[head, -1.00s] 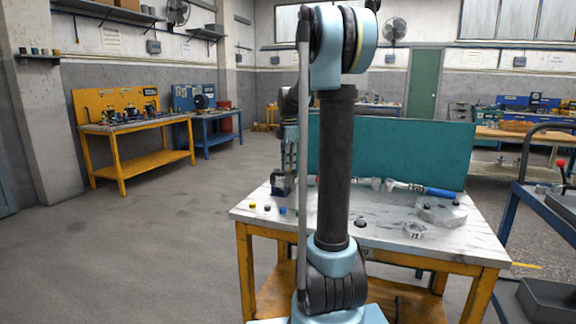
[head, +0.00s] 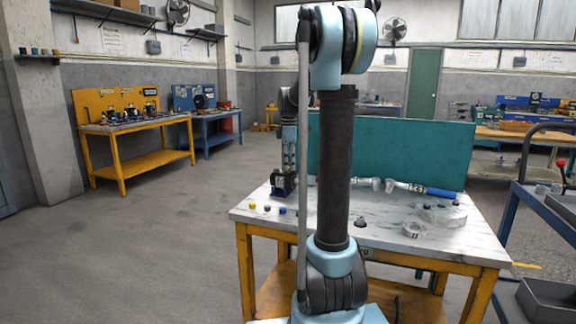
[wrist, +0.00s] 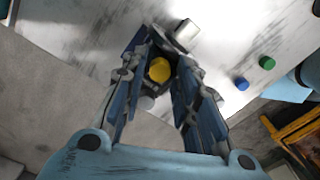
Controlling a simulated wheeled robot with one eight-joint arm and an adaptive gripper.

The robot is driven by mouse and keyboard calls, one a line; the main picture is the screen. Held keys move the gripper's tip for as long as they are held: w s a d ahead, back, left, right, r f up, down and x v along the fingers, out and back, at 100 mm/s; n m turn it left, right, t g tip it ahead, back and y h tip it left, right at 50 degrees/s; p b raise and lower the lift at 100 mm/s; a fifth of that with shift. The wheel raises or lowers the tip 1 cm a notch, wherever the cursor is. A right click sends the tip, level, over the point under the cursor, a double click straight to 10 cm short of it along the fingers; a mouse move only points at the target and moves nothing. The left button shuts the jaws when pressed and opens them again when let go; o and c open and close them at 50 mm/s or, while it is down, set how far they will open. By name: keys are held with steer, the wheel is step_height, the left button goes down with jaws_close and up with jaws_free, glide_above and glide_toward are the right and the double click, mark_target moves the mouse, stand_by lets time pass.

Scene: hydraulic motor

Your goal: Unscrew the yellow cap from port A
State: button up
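The yellow cap (wrist: 159,70) shows in the wrist view between the two fingers of my gripper (wrist: 160,58), on top of a dark body. The fingers stand apart, one on each side of the cap, with what looks like a narrow gap on each side. In the head view the dark motor (head: 281,186) stands at the table's back left, with my gripper (head: 289,160) above it. Port markings cannot be read, and the motor is mostly hidden by the fingers in the wrist view.
A teal panel (head: 410,155) stands behind.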

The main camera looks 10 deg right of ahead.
steer(key=m, duration=0.7)
stand_by(0.5)
jaws_close()
steer(key=n, duration=0.5)
steer(key=shift+r+n, duration=0.1)
steer(key=shift+n, duration=0.3)
steer(key=n, duration=0.4)
steer(key=shift+n, duration=0.3)
